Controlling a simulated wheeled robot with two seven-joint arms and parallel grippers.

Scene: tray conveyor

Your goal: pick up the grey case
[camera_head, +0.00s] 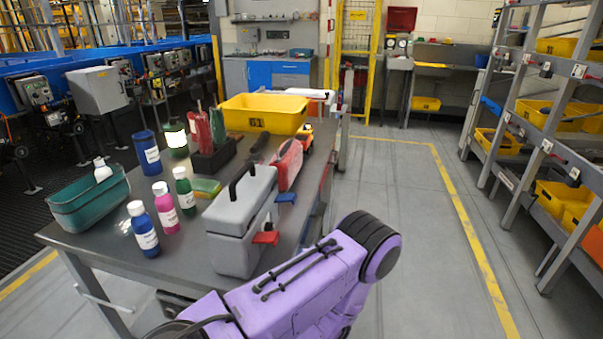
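The grey case (240,222) stands upright at the near right part of the grey table (112,243). Neither of my grippers shows in the head view.
Blue, pink and green bottles (165,207) stand left of the case. A teal bin (88,200) is at the left edge. Behind are a red case (288,163), a dark tool block (213,160) and a yellow bin (263,113). Open floor lies right.

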